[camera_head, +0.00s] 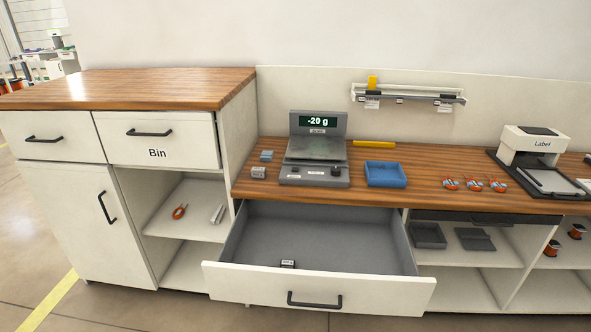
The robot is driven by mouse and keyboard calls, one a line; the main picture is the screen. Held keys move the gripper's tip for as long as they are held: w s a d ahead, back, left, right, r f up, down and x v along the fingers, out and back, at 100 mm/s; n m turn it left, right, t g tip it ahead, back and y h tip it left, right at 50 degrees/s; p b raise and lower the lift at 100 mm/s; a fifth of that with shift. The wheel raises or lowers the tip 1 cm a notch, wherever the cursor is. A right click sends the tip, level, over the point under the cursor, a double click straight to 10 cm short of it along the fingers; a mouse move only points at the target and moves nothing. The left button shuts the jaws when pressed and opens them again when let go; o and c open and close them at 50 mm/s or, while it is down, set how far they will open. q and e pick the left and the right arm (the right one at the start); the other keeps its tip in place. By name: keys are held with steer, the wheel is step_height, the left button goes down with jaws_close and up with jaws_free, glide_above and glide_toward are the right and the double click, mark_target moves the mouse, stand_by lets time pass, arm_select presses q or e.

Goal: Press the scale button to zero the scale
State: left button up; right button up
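The grey scale (312,178) stands on the wooden counter, left of the picture's middle. Its upright display (317,121) reads -20 g. The weighing plate (316,148) looks empty. The scale's front panel carries a dark round knob or button (336,170) at the right and a small mark (295,169) at the left. They are too small to tell which is the zero button. Neither of my grippers shows in the head view, and nothing touches the scale.
A label printer (531,146) stands far right.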

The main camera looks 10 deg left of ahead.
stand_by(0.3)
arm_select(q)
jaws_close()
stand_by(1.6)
